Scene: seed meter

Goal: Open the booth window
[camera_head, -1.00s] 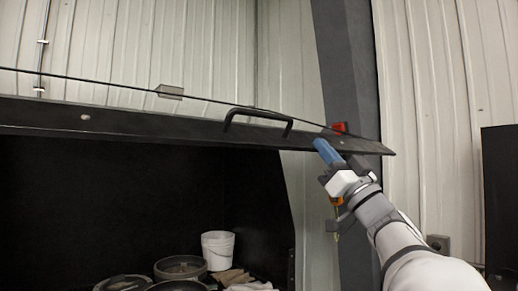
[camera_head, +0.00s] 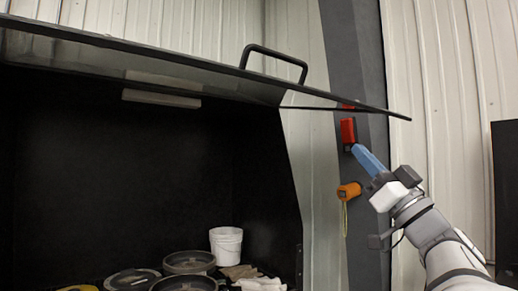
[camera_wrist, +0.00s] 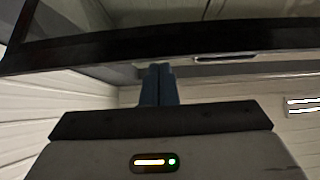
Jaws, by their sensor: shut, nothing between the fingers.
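The booth window (camera_head: 215,72) is a dark-framed panel, raised and tilted above the dark booth opening in the head view. Its black handle (camera_head: 275,58) stands up from its front edge. My gripper (camera_head: 357,149) is shut and empty, just below the window's right end, apart from the handle. In the wrist view the blue fingers (camera_wrist: 159,75) are together and point at the window's dark frame edge (camera_wrist: 160,46). Whether the fingertips touch the frame is unclear.
A red box (camera_head: 347,131) and an orange device (camera_head: 348,191) are on the grey post (camera_head: 355,60) by the gripper. Inside the booth are a white bucket (camera_head: 226,246), several round pans (camera_head: 189,262) and cloths (camera_head: 258,284). A dark panel stands at far right.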

